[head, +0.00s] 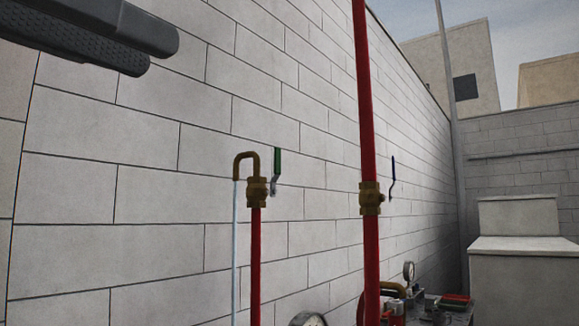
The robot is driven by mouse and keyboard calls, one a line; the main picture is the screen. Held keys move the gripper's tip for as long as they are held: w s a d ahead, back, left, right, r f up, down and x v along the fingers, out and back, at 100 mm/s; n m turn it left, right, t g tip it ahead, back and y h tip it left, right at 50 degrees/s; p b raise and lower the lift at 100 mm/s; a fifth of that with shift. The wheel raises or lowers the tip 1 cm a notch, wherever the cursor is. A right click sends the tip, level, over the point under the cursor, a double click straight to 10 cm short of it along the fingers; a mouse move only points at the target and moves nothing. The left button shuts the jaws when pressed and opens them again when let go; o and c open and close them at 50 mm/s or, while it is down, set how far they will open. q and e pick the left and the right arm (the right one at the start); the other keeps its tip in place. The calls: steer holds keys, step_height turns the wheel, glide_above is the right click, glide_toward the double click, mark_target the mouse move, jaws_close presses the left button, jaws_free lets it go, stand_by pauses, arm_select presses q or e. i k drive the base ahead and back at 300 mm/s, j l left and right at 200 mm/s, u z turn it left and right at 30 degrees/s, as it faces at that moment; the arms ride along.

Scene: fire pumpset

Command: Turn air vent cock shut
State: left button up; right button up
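The air vent cock (257,193) is a brass valve on top of a thin red pipe, left of centre in the head view. Its green lever handle (277,162) stands upright, in line with the pipe. A bent brass spout (239,162) curves over to the left, and a thin stream of water (235,255) falls from it. My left gripper (160,52) is at the top left, empty and well apart from the cock. Its two dark fingers overlap in this view, so the gap between them is unclear. My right gripper is not in view.
A taller red pipe (367,110) stands right of the cock, with a brass valve (371,198) and an upright blue lever (392,172). Pressure gauges and pump equipment (445,308) sit low. A block wall (150,190) runs close behind the pipes.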

mark_target(277, 150)
steer(key=i, duration=1.1)
